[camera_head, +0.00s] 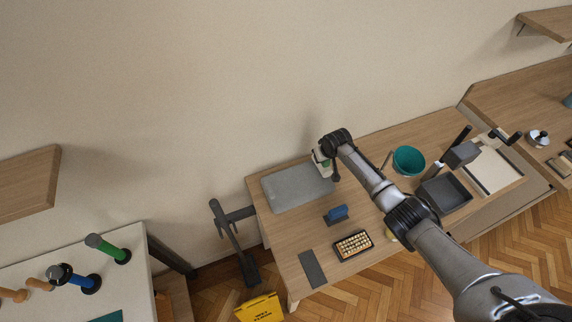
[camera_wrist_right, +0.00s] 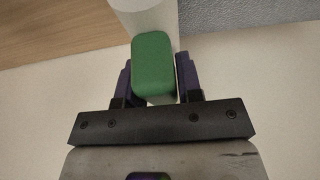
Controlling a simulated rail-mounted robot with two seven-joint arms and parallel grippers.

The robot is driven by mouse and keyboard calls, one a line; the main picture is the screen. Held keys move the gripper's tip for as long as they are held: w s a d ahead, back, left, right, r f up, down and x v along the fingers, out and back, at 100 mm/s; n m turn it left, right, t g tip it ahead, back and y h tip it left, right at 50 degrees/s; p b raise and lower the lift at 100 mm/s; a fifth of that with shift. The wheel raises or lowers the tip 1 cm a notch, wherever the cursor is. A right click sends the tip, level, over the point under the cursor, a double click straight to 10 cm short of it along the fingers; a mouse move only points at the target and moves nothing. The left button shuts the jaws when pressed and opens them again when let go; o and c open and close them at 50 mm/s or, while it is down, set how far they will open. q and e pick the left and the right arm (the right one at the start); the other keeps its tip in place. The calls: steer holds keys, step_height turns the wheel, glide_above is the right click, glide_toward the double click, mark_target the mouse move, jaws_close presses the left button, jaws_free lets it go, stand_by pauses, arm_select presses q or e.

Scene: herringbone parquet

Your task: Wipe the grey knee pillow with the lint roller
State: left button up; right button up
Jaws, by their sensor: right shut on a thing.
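The grey knee pillow (camera_head: 298,188) lies flat at the back left of the wooden table, near the wall. Its edge shows at the upper right of the right wrist view (camera_wrist_right: 235,14). My right gripper (camera_wrist_right: 155,80) is shut on the green handle of the lint roller (camera_wrist_right: 152,58), whose white roll points away from the jaws. In the head view the lint roller (camera_head: 320,159) is by the right end of the pillow, partly hidden by my wrist. I cannot tell whether the roll touches the pillow. My left gripper is not in view.
A blue brush-like object (camera_head: 337,214), an orange-and-white keyed board (camera_head: 353,245) and a dark flat mat (camera_head: 312,269) lie in front of the pillow. A teal bowl (camera_head: 409,160) and a dark tray (camera_head: 446,193) are to the right. The wall stands close behind.

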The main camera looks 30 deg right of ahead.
steer(key=r+p, duration=0.1)
steer(key=r, duration=0.1)
steer(key=r+p, duration=0.1)
steer(key=r, duration=0.1)
steer(key=shift+w+a, duration=0.15)
steer(key=shift+a, duration=0.25)
step_height(320, 180, up, 4)
steer(key=p, duration=0.4)
steer(key=shift+d+f, duration=0.1)
steer(key=shift+f, duration=0.15)
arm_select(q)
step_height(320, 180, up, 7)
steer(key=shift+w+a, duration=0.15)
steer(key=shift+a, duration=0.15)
arm_select(e)
steer(key=shift+r, duration=0.1)
